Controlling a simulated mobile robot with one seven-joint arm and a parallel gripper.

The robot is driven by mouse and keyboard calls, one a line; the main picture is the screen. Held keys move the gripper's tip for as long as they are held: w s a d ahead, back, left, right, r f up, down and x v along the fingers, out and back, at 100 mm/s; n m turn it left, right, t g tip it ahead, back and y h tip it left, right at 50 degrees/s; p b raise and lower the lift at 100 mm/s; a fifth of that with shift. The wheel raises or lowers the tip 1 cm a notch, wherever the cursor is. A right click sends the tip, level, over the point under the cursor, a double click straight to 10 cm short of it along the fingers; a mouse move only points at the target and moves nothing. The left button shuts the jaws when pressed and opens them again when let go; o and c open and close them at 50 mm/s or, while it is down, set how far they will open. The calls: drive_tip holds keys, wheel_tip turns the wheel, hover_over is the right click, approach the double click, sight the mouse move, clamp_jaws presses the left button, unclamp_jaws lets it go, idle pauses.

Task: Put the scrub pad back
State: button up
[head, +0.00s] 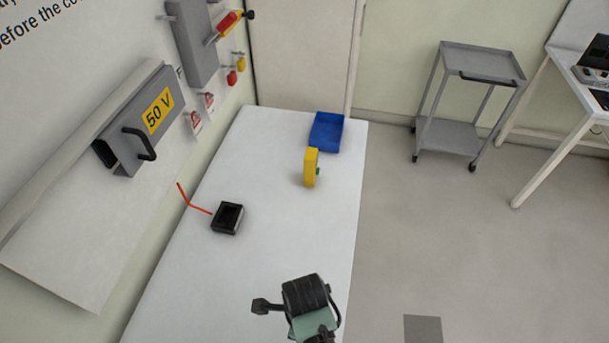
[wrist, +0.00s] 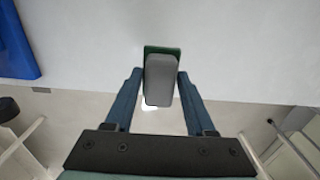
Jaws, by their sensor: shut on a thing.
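In the wrist view my gripper (wrist: 160,74) has its two blue-grey fingers closed on the sides of a grey block with a green layer at its far end. I take this to be the scrub pad (wrist: 160,82). White table surface shows behind it; I cannot tell whether it touches the table. In the head view the end of my arm is at the bottom, near the table's right edge; its fingers and the held pad are hidden there. A blue tray (head: 327,132) stands at the table's far end and shows at the left of the wrist view (wrist: 14,42).
A black open-topped box (head: 227,218) and a bent red rod (head: 192,202) are at the left of the white table (head: 270,185). A grey cart (head: 468,95) stands on the floor.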

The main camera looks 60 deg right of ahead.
drive_tip(key=shift+f, duration=3.15)
drive_tip(key=shift+f, duration=0.15)
drive_tip(key=o, duration=1.3)
